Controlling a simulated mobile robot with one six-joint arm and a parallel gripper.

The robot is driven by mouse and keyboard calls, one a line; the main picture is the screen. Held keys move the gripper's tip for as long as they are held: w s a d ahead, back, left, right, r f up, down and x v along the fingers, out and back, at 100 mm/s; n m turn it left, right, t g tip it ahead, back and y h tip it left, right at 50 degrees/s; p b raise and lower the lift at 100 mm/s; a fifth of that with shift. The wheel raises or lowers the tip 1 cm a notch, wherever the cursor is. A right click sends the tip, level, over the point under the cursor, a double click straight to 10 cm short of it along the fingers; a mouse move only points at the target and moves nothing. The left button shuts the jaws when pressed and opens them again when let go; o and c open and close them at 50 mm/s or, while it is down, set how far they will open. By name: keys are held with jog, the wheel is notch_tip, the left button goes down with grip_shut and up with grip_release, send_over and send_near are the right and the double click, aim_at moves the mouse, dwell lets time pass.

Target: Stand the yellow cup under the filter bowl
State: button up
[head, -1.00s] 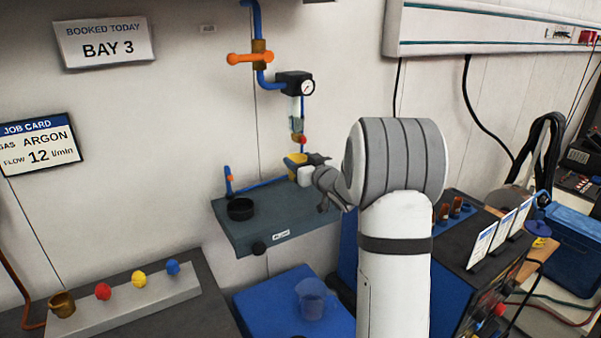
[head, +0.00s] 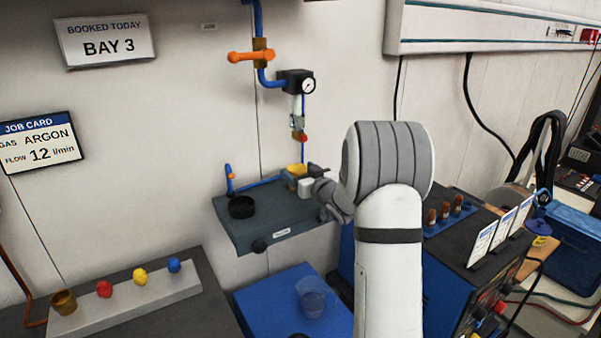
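The yellow cup (head: 296,169) is at the back right of the grey shelf, below the filter bowl (head: 297,121) and its red drain knob. A gap shows between knob and cup. My gripper (head: 307,178) comes from the right with its fingers at the cup, and the cup has moved along with it, so it appears shut on the cup. The fingers hide the cup's lower right part. I cannot tell whether its base touches the shelf (head: 265,222).
A black round dish (head: 241,207) sits on the shelf's left, near a blue pipe with an orange fitting. The orange-handled valve (head: 250,57) and gauge (head: 308,87) are above. A clear cup (head: 312,300) stands on the blue surface below. The shelf's middle is clear.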

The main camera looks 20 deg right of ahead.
jog(key=shift+o, duration=0.2)
jog(key=shift+r, duration=0.2)
jog(key=s+d+b, duration=0.1)
jog(key=s+d, duration=0.1)
jog(key=s, duration=1)
jog(key=s+a+f+g+h, duration=0.1)
jog(key=s+a+g, duration=0.4)
jog(key=s, duration=0.5)
jog(key=s+a+f+m+g+h, duration=0.1)
jog(key=s+a+g, duration=0.4)
jog(key=s, duration=0.5)
jog(key=s+a+f+m+g+h, duration=0.1)
jog(key=s+a+f+g, duration=0.2)
jog(key=s, duration=0.7)
jog(key=a+g, duration=0.2)
jog(key=a, duration=0.1)
jog(key=shift+f, duration=0.3)
jog(key=shift+r, duration=0.45)
